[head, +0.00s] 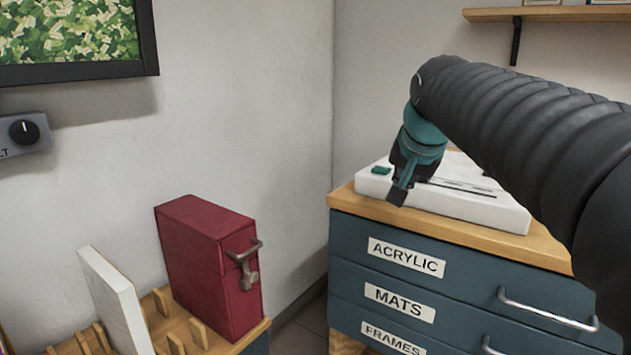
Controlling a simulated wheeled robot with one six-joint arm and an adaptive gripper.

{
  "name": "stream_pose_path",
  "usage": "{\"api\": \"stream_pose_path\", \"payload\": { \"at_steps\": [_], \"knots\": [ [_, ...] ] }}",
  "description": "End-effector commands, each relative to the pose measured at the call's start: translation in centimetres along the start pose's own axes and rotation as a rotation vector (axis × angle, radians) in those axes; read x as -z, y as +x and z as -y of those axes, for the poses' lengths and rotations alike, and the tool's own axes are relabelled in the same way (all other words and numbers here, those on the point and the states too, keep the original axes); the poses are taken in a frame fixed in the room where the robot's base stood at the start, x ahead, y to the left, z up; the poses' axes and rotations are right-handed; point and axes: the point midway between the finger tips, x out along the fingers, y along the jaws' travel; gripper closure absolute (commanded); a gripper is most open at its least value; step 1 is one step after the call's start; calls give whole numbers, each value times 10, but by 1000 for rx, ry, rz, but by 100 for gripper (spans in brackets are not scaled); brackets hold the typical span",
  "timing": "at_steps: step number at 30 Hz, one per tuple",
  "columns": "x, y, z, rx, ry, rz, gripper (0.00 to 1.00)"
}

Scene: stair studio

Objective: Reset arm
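My gripper (400,190) hangs at the end of my arm, pointing down, in the right half of the head view. It is teal and black and shows in front of the white slab on the blue drawer cabinet (350,255). Its fingertips look close together, but the view is too small and edge-on to tell whether they are open or shut. I see nothing clearly held in it. I cannot tell whether it touches the slab.
The white slab (470,208) bears a green piece (381,171) and dark strips. At lower left, a red box (205,265) with a metal latch and a white panel (113,300) stand on a slotted wooden rack. A wall shelf (570,14) is at upper right.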

Motion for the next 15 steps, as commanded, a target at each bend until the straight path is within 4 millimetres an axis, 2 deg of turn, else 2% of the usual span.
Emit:
{"api": "stream_pose_path", "payload": {
  "at_steps": [1, 7, 12, 15],
  "knots": [
    [-24, -4, -12, -6, -35, 12, 100],
    [-118, -5, -60, -26, -195, 70, 100],
    [-202, 3, -102, -36, -326, 121, 100],
    [-243, 10, -123, -39, -389, 147, 100]
  ]
}}
